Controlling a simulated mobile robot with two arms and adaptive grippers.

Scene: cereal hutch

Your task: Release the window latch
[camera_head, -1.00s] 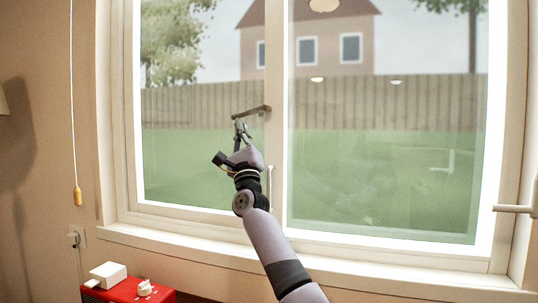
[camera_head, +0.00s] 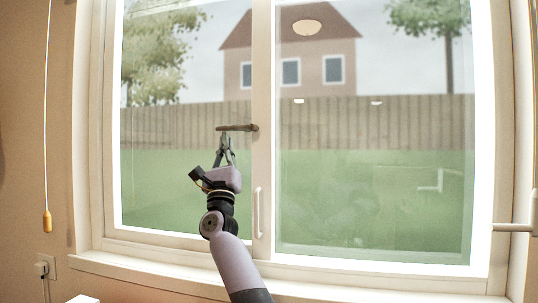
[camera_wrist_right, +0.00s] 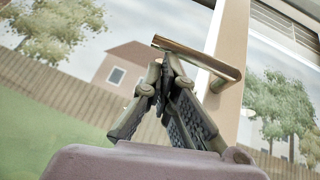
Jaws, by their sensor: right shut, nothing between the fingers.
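The window latch (camera_head: 237,128) is a brown metal lever on the middle frame post of the window. It lies about level and points left from its pivot on the post. In the right wrist view the latch (camera_wrist_right: 200,60) runs slanting down to the right, just beyond my fingers. My right gripper (camera_head: 224,137) is shut and empty, with its tips just below the latch's free part; I cannot tell whether they touch it. It also shows in the right wrist view (camera_wrist_right: 167,62). My left gripper is not in view.
A white pull handle (camera_head: 258,212) is on the middle post below the latch. A blind cord with an orange end (camera_head: 47,220) hangs at the left. A pale horizontal bar (camera_head: 513,228) juts in at the right. The white sill (camera_head: 150,275) runs below.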

